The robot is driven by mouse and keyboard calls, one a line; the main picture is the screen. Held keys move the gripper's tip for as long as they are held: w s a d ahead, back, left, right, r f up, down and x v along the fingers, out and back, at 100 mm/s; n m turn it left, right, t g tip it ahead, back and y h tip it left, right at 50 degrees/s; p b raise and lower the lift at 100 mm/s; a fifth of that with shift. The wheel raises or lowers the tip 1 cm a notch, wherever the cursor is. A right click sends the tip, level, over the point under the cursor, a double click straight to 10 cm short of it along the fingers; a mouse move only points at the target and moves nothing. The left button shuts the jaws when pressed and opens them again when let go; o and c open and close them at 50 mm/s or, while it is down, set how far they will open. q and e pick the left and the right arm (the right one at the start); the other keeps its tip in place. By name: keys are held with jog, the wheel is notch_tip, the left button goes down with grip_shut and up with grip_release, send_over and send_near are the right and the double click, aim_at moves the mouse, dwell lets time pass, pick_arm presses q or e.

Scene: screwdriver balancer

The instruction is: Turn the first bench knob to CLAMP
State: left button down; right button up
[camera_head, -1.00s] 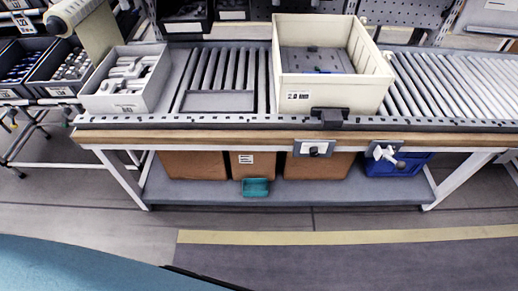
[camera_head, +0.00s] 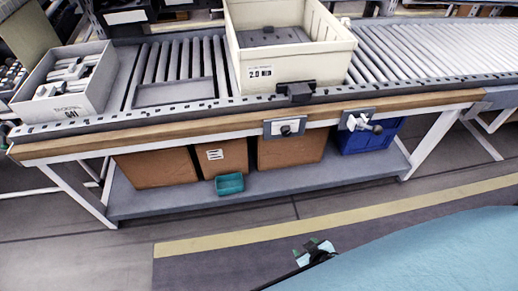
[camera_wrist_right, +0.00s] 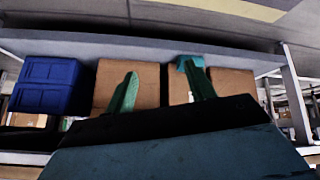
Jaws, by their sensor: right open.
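Two grey plates with knobs are on the bench's wooden front edge in the head view. The left plate carries a dark knob (camera_head: 286,129) on a white face. The right plate carries a white handle-like knob (camera_head: 357,122) with a grey end. Any knob markings are too small to read. My right gripper (camera_head: 316,248) is low in front of the bench, well below and apart from the knobs. Its two teal fingers stand apart and empty in the right wrist view (camera_wrist_right: 164,80). My left gripper is not in view.
A cream bin (camera_head: 300,70) sits on the roller conveyor above the knobs, with a black block (camera_head: 295,90) at its front. Cardboard boxes (camera_head: 290,152), a blue crate (camera_head: 370,138) and a teal tray (camera_head: 229,183) are on the lower shelf. The floor in front is clear.

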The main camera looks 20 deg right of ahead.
jog(key=w+d+r+t+b, duration=0.2)
jog(key=w+r+t+b, duration=0.15)
jog(key=w, duration=0.45)
jog(key=m+t+h+b, duration=0.1)
jog(key=t+h+b, duration=0.1)
jog(key=t+b, duration=0.65)
send_near(287, 134)
jog(key=shift+g, duration=0.8)
jog(key=w, duration=0.2)
jog(key=w+r, duration=0.1)
jog(key=w, duration=0.1)
jog(key=w+d+b, duration=0.1)
jog(key=w, duration=0.2)
jog(key=shift+w+r, duration=0.1)
jog(key=shift+r, duration=0.15)
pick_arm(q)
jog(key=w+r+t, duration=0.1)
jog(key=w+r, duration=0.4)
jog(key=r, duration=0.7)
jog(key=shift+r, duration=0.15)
pick_arm(e)
jog(key=shift+w+d, duration=0.15)
jog(key=shift+w, duration=0.4)
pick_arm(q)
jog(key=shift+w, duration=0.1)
pick_arm(e)
jog(key=shift+c, duration=0.4)
jog(key=c, duration=0.9)
